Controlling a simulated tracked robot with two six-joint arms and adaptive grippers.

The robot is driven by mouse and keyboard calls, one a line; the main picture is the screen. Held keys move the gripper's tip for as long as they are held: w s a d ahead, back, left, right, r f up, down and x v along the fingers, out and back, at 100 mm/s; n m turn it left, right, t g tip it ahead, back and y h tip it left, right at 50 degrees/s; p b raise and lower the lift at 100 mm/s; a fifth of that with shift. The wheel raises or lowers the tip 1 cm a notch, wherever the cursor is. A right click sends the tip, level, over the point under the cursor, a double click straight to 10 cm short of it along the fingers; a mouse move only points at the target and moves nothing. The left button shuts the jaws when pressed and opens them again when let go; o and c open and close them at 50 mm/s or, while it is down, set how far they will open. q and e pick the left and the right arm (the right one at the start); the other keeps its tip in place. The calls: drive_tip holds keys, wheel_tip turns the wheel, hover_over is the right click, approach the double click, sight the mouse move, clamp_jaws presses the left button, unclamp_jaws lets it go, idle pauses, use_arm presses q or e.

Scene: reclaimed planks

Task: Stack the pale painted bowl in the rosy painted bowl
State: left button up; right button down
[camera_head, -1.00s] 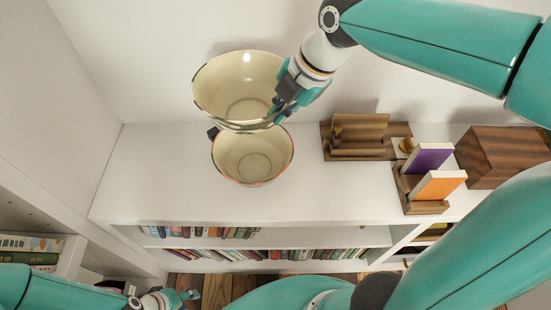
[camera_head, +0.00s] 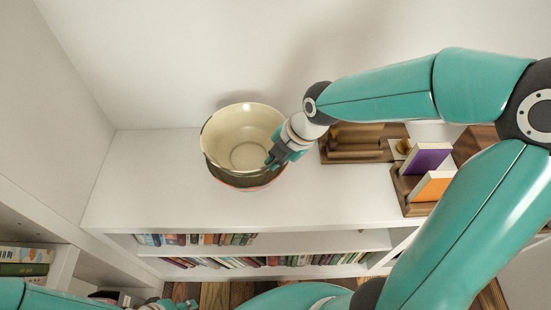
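The pale painted bowl (camera_head: 245,124), cream inside with dark paint outside, is upright over the rosy painted bowl (camera_head: 246,188) on the white shelf top. Only the rosy bowl's lower front edge and side show. Whether the pale bowl rests in it or hangs just above, I cannot tell. My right gripper (camera_head: 272,161) is shut on the pale bowl's right front rim. My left gripper (camera_head: 178,304) is low at the bottom edge, partly cut off, away from the bowls; its fingers are not clear.
Wooden holders (camera_head: 357,142) stand right of the bowls, with a purple book (camera_head: 427,158) and an orange one (camera_head: 434,187) farther right. The white shelf top (camera_head: 150,185) is clear left of the bowls. Rows of books (camera_head: 197,239) fill the shelves below.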

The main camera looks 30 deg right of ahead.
drive_tip(key=shift+f+b, duration=0.5)
drive_tip(key=shift+b, duration=0.1)
drive_tip(key=shift+f, duration=0.1)
drive_tip(key=c, duration=1.3)
unclamp_jaws()
